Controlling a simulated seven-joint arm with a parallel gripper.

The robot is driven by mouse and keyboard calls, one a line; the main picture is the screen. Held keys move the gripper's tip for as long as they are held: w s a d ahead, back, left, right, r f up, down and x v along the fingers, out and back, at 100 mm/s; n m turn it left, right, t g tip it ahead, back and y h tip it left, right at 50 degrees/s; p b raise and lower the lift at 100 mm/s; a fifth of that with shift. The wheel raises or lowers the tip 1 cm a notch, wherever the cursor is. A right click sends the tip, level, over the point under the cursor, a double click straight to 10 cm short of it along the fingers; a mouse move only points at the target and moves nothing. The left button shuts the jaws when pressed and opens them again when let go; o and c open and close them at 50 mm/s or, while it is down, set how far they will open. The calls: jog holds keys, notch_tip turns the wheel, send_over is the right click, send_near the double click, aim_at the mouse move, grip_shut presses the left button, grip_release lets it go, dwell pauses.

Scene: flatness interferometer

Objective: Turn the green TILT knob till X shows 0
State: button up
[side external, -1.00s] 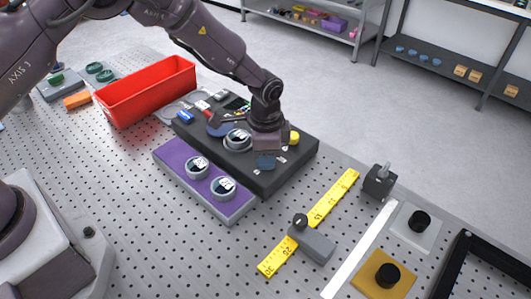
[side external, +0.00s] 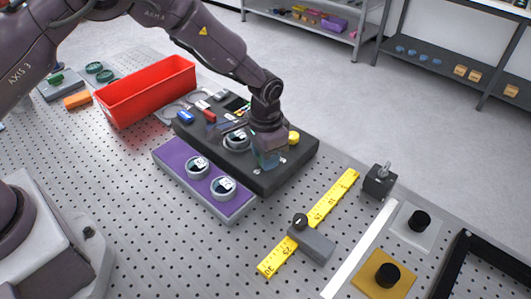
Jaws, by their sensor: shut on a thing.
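My gripper (side external: 268,160) points down over the front right part of the black instrument box (side external: 297,163). It is shut on a knob there, which I take for the green TILT knob; the fingers hide most of it, and its lettering and angle cannot be read. Two round dials (side external: 197,166) and (side external: 223,187) sit on the purple panel (side external: 180,178) in front of the box. Their small pale readings are too small to read, so I cannot tell which is X or what it shows.
A yellow knob (side external: 293,138) stands just right of my gripper, and a round grey-rimmed part (side external: 236,140) is to its left. A red bin (side external: 150,90) is farther left. A yellow ruler (side external: 335,198) with a grey slider (side external: 313,244) lies to the right on the perforated table.

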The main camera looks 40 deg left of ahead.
jog(key=shift+n, duration=1.1)
jog(key=o, duration=0.9)
jog(key=shift+r, duration=0.1)
notch_tip(320, 180, up, 13)
jog(key=shift+f, duration=0.1)
dwell(0.9)
